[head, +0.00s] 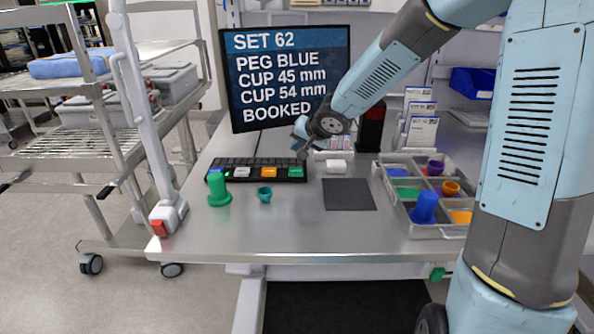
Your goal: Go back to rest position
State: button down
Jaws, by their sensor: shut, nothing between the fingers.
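My arm reaches over the back of the steel table (330,240), and my gripper (302,148) hangs at its end in front of the screen's lower edge. The gripper is small and dark here; it looks shut and holds nothing visible. It is above the table, apart from the items on it. A green peg (218,188) stands upright at the left of the table, with a small teal cup (264,194) to its right. A blue peg (425,208) stands in the grey divided tray (436,231) at right, with a purple cup (435,167) and an orange cup (451,187).
A screen (290,80) reads SET 62, peg blue, cups 45 and 54 mm, booked. A wire cart (90,150) stands left. The table's front is clear.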

jog(key=s+d+r+h, duration=0.4)
jog(key=s+d+r, duration=0.15)
jog(key=d, duration=0.25)
jog(key=s+d+r+h, duration=0.3)
jog(key=s+d+r, duration=0.25)
jog(key=d, duration=0.25)
jog(key=s+d+r+n+g+y, duration=0.1)
jog(key=s+d, duration=0.1)
jog(key=s, duration=0.9)
jog(key=s+d+r+n+g, duration=0.1)
jog(key=s+d+r, duration=0.1)
jog(key=s, duration=0.9)
jog(key=shift+s+d+y, duration=0.2)
jog(key=shift+d+y, duration=0.15)
jog(key=shift+y, duration=0.05)
